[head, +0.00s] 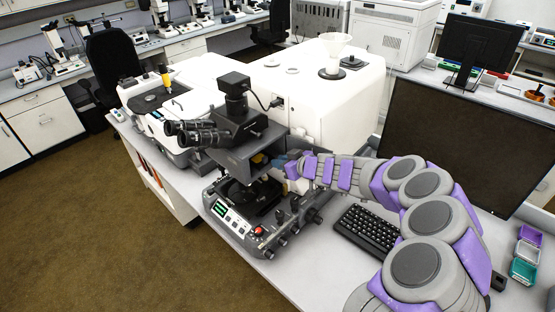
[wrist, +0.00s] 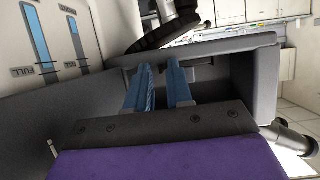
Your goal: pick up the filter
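My gripper (head: 283,161) reaches in from the right to the microscope (head: 235,130), beside the space under its head. In the wrist view, its two blue fingers (wrist: 159,68) stand apart with a gap between them, and I see nothing held there. The fingers point into a dark grey recessed housing (wrist: 250,85) of the microscope. I cannot clearly make out a filter in either view. A small yellow part (head: 260,158) shows under the microscope head, just left of my gripper; I cannot tell what it is.
The microscope stage (head: 250,193) and control panel (head: 236,221) lie below my gripper. A large white instrument (head: 325,100) stands behind. A keyboard (head: 367,231) and a dark monitor (head: 465,145) are to the right. Small coloured trays (head: 526,252) sit at the far right.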

